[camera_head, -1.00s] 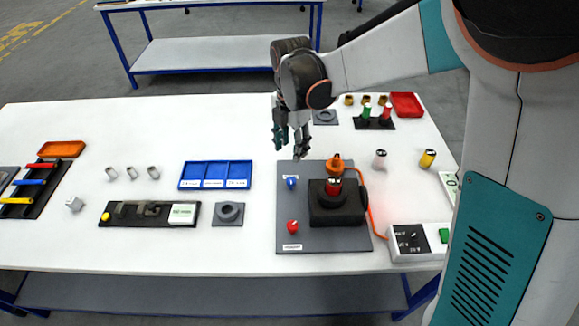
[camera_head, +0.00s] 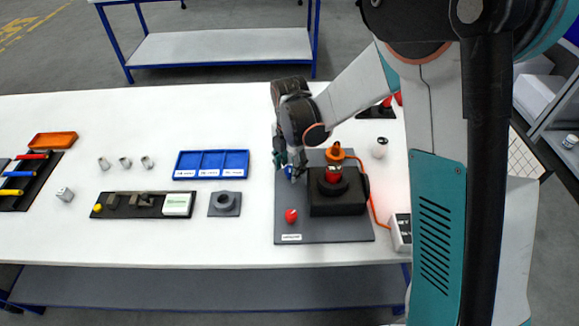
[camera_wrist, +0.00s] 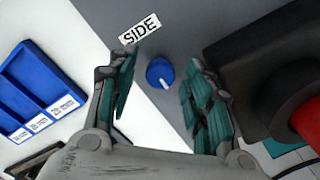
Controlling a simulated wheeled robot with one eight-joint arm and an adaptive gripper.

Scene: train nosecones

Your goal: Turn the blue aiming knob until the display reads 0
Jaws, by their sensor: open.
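The blue aiming knob (camera_wrist: 160,73) is round with a white pointer mark and sits on the grey plate (camera_wrist: 215,20) by a "SIDE" label. In the wrist view my gripper (camera_wrist: 158,95) is open, with one finger on each side of the knob and gaps between. In the head view my gripper (camera_head: 290,168) is over the plate's upper left, partly covering the knob (camera_head: 288,171). A display box (camera_head: 401,232) stands right of the plate, mostly hidden behind my arm; its reading cannot be seen.
A black block with a red part (camera_head: 334,175) stands on the plate, right of the knob. A red knob (camera_head: 291,215) is nearer the front. A blue compartment tray (camera_head: 211,164) lies to the left. An orange cable (camera_head: 371,205) runs to the display box.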

